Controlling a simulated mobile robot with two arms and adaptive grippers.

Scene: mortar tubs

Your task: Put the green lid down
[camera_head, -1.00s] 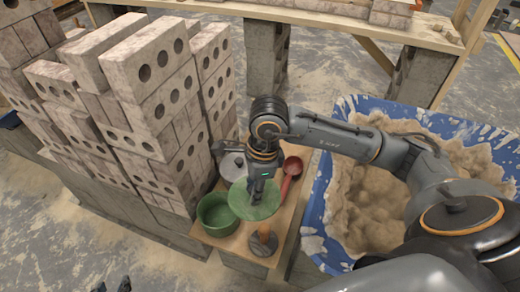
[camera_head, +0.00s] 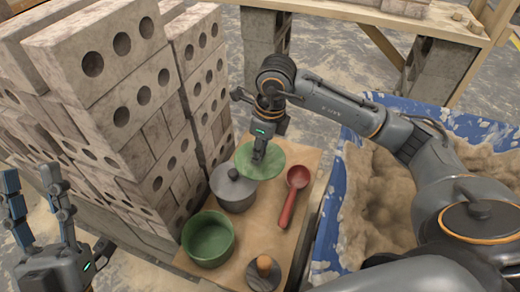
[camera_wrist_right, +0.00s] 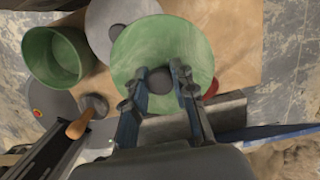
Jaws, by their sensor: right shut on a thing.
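The green lid (camera_head: 274,160) is a round, flat disc at the back of the wooden board; it also shows in the right wrist view (camera_wrist_right: 165,38). My right gripper (camera_head: 257,156) is shut on the lid's dark knob (camera_wrist_right: 156,82) from above. Whether the lid touches the board or hangs just above it I cannot tell. The open green pot (camera_head: 208,240) stands at the front left of the board, apart from the lid. My left gripper (camera_head: 32,182) is open and empty at the lower left, away from the board.
A grey lidded pot (camera_head: 234,192) stands close before the lid. A red ladle (camera_head: 292,194) lies to its right. A dark disc with a wooden handle (camera_head: 264,268) is at the front. A brick stack (camera_head: 110,100) rises left; a blue tub (camera_head: 350,190) stands right.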

